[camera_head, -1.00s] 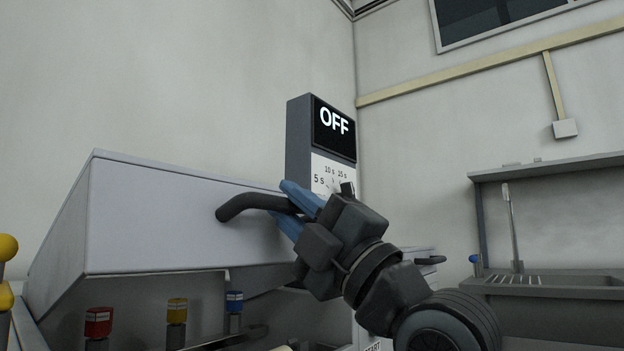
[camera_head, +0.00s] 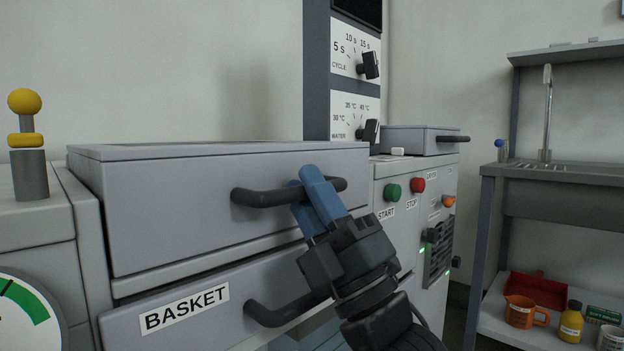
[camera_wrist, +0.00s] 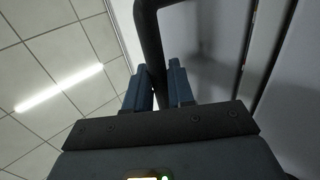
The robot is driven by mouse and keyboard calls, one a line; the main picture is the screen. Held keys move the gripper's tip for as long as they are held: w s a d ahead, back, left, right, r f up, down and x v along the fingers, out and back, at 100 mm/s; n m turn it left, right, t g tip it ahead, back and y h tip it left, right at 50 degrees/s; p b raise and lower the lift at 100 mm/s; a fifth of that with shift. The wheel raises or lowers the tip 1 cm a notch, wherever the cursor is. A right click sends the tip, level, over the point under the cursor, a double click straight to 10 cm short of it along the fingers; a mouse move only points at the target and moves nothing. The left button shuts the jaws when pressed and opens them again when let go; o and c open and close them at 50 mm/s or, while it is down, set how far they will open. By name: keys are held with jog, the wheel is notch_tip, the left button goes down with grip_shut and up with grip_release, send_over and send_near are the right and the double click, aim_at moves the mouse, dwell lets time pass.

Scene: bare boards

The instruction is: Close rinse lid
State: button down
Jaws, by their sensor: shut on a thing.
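The rinse lid (camera_head: 180,206) is a grey box-shaped cover with a dark bar handle (camera_head: 262,198) on its front. It is down over the machine body, with a narrow gap or seam along its lower edge. My gripper (camera_head: 318,195) has its blue fingers around the right part of the handle and is shut on it. In the wrist view the handle (camera_wrist: 150,45) passes between the two blue fingers (camera_wrist: 160,85). Whether the lid is fully seated cannot be told.
Below is a drawer labelled BASKET (camera_head: 187,308) with its own dark handle (camera_head: 285,312), close under my wrist. A control panel with START and STOP buttons (camera_head: 393,192) stands to the right. A yellow-knobbed post (camera_head: 26,140) is at left, a sink bench (camera_head: 560,180) at far right.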

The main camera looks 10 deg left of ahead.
jog(key=shift+w+a+f, duration=0.2)
jog(key=shift+a+f, duration=0.1)
jog(key=shift+f, duration=0.05)
jog(key=c, duration=1.1)
grip_release()
jog(key=shift+v, duration=3.9)
jog(key=shift+s+d+r+m, duration=0.1)
jog(key=shift+s+d+m, duration=0.05)
jog(key=shift+m, duration=0.15)
